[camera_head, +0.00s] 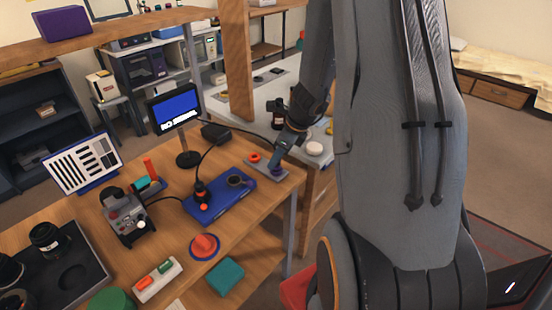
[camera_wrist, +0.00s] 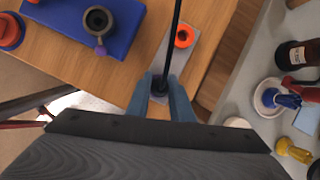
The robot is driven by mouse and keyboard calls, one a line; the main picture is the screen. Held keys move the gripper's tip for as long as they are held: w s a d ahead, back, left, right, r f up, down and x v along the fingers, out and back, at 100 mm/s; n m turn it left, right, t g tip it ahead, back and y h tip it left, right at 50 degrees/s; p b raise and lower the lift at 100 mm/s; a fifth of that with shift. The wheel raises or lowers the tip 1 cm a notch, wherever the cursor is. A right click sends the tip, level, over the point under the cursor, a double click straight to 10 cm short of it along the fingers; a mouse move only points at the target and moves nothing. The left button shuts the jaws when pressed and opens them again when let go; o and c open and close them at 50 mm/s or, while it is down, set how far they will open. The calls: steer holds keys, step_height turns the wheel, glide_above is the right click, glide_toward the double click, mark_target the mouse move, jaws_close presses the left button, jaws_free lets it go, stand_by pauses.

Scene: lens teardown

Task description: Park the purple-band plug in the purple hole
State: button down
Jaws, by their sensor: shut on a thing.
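My gripper (camera_wrist: 162,96) is shut on a black plug (camera_wrist: 161,84), with its black cable (camera_wrist: 174,35) running up and away from it. In the head view my gripper (camera_head: 280,157) is low over the right end of the grey parking plate (camera_head: 265,165). Purple (camera_head: 277,171) shows just below the fingertips there; I cannot tell whether it is the plug's band or the hole's rim. In the wrist view the grey plate (camera_wrist: 201,25) has an orange-ringed hole (camera_wrist: 184,37) beyond the plug. The fingers hide the purple hole, and I cannot tell how deep the plug sits.
A blue mat (camera_head: 215,208) with a dark ring-shaped part (camera_head: 237,181) lies left of the plate. A monitor (camera_head: 174,110) stands behind it. The wooden table's (camera_head: 275,195) right edge is close to the plate. A pale side counter (camera_wrist: 240,95) with small coloured items lies beyond.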

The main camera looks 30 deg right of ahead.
steer(key=c, duration=1.5)
jaws_free()
steer(key=shift+v, duration=3.9)
